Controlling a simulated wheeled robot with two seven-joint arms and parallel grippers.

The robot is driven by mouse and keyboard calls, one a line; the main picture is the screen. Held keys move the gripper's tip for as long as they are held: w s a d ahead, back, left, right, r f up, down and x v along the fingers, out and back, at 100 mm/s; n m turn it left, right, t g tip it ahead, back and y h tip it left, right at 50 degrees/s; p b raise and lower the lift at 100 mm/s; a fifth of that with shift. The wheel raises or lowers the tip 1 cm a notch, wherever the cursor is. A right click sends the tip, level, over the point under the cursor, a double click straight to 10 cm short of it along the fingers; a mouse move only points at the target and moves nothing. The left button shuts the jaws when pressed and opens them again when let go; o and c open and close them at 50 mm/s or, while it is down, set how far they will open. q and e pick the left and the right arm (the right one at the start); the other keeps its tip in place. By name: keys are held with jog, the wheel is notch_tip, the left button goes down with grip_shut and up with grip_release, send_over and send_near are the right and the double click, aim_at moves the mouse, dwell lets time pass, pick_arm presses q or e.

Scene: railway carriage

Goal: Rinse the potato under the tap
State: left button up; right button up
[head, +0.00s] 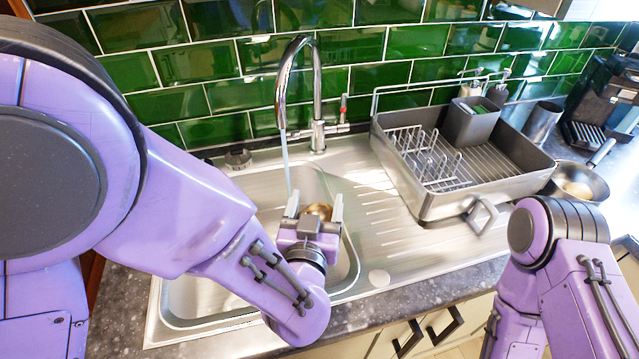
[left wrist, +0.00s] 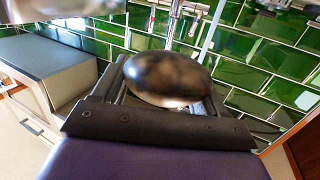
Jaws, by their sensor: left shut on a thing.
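The potato (head: 319,211) is brownish and sits between the fingers of my left gripper (head: 315,206), which is shut on it over the sink basin (head: 190,296). In the left wrist view the potato (left wrist: 168,78) looks large, dark and mottled. The chrome tap (head: 317,95) arches over the basin. A thin water stream (head: 285,158) falls from its spout and drops to the left finger's side, beyond the potato. I cannot tell whether the water touches the potato. My right arm shows at the right, but its gripper is out of view.
A grey dish rack (head: 535,159) stands on the drainboard right of the tap. A pan (head: 578,184) and a coffee machine (head: 606,95) are further right. Green tiles (head: 405,42) close off the back. The ribbed drainboard (head: 395,243) between basin and rack is mostly clear.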

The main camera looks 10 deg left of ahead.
pick_arm(q)
jog(key=shift+w+a+r, duration=0.15)
jog(key=shift+w, duration=0.05)
jog(key=w+a, duration=0.2)
jog(key=w, duration=0.2)
jog(key=w+a+b, duration=0.1)
jog(key=w+a, duration=0.2)
jog(key=w, duration=0.2)
jog(key=w+a+b, duration=0.1)
jog(key=w+a, duration=0.2)
jog(key=w, duration=0.2)
jog(key=shift+s, duration=0.1)
dwell(2.0)
jog(key=shift+s+d, duration=0.25)
jog(key=shift+s, duration=0.2)
jog(key=s+d, duration=0.1)
jog(key=s, duration=0.1)
jog(key=s+d+p, duration=0.1)
jog(key=s+d, duration=0.1)
jog(key=s, duration=0.1)
jog(key=s+d, duration=0.1)
jog(key=s, duration=0.1)
jog(key=shift+s+d, duration=0.2)
jog(key=shift+s, duration=0.15)
jog(key=shift+p, duration=0.3)
